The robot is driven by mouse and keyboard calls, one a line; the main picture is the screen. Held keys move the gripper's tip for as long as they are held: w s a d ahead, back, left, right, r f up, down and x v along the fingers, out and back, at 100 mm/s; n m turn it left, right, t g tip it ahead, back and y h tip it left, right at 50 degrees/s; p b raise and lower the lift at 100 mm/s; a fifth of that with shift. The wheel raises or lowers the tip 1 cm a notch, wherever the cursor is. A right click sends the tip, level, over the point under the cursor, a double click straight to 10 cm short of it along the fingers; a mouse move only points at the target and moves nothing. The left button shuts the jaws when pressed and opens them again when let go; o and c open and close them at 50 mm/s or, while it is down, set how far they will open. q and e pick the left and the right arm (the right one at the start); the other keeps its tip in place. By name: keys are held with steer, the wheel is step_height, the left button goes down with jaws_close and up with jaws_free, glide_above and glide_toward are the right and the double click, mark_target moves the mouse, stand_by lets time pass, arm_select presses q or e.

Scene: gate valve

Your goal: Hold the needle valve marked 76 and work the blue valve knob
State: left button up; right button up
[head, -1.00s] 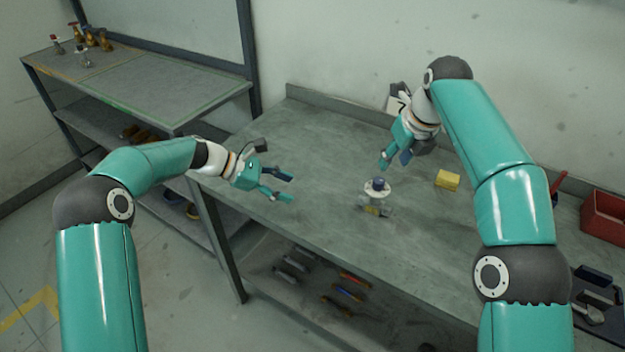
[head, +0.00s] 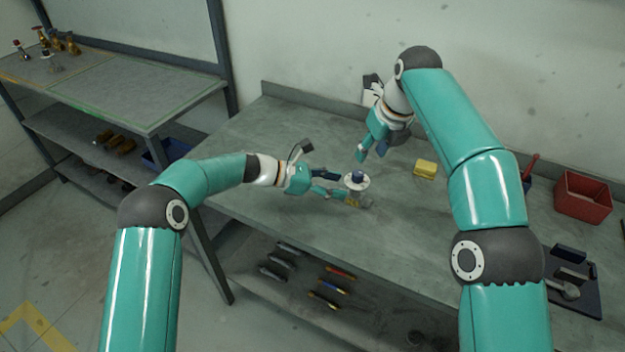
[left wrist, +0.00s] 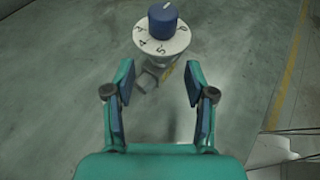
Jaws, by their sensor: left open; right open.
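The needle valve (head: 359,201) stands on the grey workbench, with a white round dial (head: 356,184) and a blue knob (head: 357,176) on top. In the left wrist view the blue knob (left wrist: 164,20) has a white pointer line, and the dial (left wrist: 180,46) carries numbers. The marking 76 cannot be read. My left gripper (head: 342,184) is open, beside the valve on its left. In the left wrist view my left gripper (left wrist: 160,88) has its fingers apart, with the valve body just beyond and between the tips. My right gripper (head: 371,152) is open above and behind the valve.
A yellow sponge-like block (head: 425,169) lies right of the valve. A red bin (head: 582,196) and a dark tray (head: 580,290) sit at the bench's right end. Tools lie on the shelf below (head: 300,278). The bench behind my left gripper is clear.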

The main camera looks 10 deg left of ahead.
mark_target(355, 189)
arm_select(q)
steer(key=shift+x, duration=3.05)
